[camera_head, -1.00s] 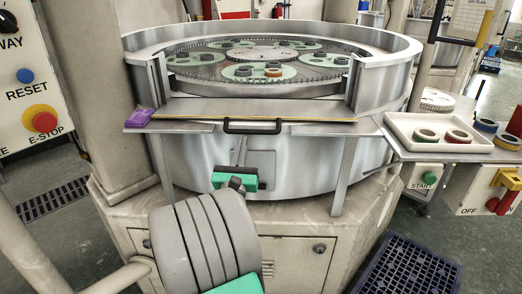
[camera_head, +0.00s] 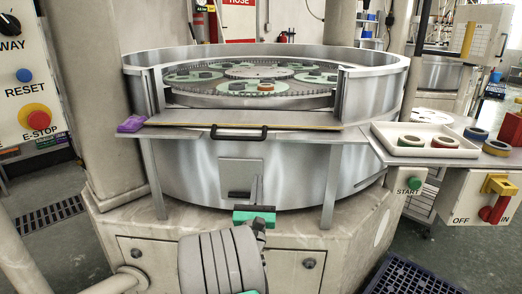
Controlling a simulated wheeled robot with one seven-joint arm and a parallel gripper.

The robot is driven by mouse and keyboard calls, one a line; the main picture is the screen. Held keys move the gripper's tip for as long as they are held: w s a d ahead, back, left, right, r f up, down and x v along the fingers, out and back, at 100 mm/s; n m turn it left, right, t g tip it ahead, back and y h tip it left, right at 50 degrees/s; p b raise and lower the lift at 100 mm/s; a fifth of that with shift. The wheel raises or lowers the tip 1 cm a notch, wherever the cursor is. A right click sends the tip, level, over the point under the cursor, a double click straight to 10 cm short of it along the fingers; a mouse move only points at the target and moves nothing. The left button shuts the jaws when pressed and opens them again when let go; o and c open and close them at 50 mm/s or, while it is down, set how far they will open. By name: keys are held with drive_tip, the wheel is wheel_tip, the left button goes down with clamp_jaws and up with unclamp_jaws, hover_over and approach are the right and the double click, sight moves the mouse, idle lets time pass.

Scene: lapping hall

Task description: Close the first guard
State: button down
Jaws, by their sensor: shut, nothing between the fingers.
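The lapping machine has a round metal drum (camera_head: 310,175) with a raised rim and a gap at its front. A flat guard panel (camera_head: 190,132) with a yellow strip lies level like a shelf before the gap, leaving the gap open. Its black bar handle (camera_head: 239,133) is on the front edge. My gripper (camera_head: 254,214), green and black, is low in front of the drum, below the handle and apart from it. It is shut and empty; its fingertips are hard to make out against the shiny drum. I cannot tell whether this guard is the first one.
A purple object (camera_head: 132,123) lies at the panel's left end. At right, a white tray (camera_head: 388,131) with rings stands on a shelf, above the START button (camera_head: 414,183) and a red-and-yellow switch (camera_head: 496,200). A control panel (camera_head: 27,80) with E-STOP stands at left.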

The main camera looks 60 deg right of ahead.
drive_tip(key=p+x, duration=0.2)
drive_tip(key=x, duration=0.2)
drive_tip(key=r+p+x, duration=0.1)
drive_tip(key=p+x, duration=0.2)
drive_tip(key=x, duration=0.1)
drive_tip(key=shift+d+r, duration=0.15)
drive_tip(key=shift+r, duration=0.05)
drive_tip(key=shift+s+a+r+p, duration=0.15)
drive_tip(key=shift+r+p, duration=0.25)
drive_tip(key=shift+r, duration=0.25)
drive_tip(key=shift+s+a+r+p, duration=0.1)
drive_tip(key=shift+a+r+p, duration=0.1)
drive_tip(key=shift+r+p, duration=0.35)
drive_tip(key=shift+r, duration=0.1)
drive_tip(key=shift+a, duration=0.15)
drive_tip(key=shift+w+r, duration=0.1)
